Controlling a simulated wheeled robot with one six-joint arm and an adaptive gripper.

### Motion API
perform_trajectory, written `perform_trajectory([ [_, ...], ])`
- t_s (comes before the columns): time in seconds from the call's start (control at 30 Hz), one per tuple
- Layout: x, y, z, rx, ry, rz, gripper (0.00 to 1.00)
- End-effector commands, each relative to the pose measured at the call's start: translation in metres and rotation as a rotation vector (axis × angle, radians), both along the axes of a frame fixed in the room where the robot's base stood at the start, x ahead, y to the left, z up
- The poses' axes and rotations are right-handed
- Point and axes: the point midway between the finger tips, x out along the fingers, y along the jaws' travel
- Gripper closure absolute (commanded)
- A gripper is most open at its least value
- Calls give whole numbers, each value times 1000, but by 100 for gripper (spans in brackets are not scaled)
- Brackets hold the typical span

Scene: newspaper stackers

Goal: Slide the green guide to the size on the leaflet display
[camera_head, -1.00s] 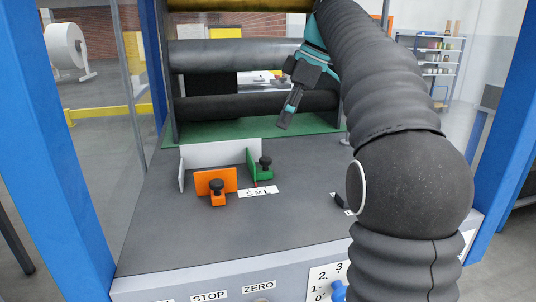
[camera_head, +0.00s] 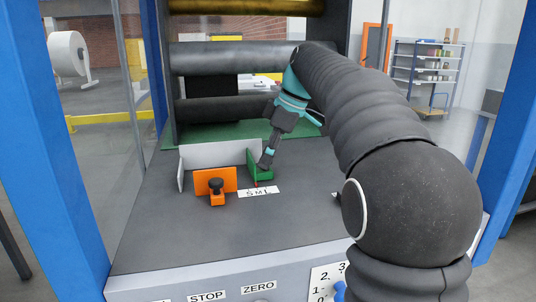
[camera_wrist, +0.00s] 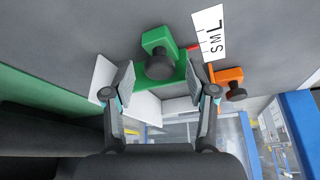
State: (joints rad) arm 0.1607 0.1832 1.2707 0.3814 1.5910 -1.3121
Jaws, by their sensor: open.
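The green guide (camera_head: 262,175) stands on the grey deck at the right end of a white upright plate (camera_head: 215,154). In the wrist view the green guide (camera_wrist: 160,38) carries a dark round knob (camera_wrist: 160,66). My gripper (camera_head: 266,162) points down at the knob, which it mostly hides in the head view. In the wrist view my gripper (camera_wrist: 161,82) is open, with one finger on each side of the knob; contact is unclear. A red pointer (camera_wrist: 193,47) reaches the S M L label (camera_wrist: 209,30); its exact letter is unclear. I cannot make out the leaflet display.
An orange guide (camera_head: 214,183) with a black knob stands left of the green one. Dark rollers (camera_head: 235,57) cross behind. Blue posts (camera_head: 65,120) flank the deck. The front panel (camera_head: 180,287) has labels and a dial partly hidden by my arm. The front deck is clear.

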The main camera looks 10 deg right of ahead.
Motion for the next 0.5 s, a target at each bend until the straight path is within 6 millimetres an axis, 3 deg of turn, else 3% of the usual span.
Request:
perform_trajectory([
  [0.03, 0, 0, 0, 0, 0, 0, 45],
  [0.2, 0, 0, 0, 0, 0, 0, 88],
  [0.27, 0, 0, 0, 0, 0, 0, 100],
  [0.5, 0, 5, 1, 0, 1, 3, 100],
])
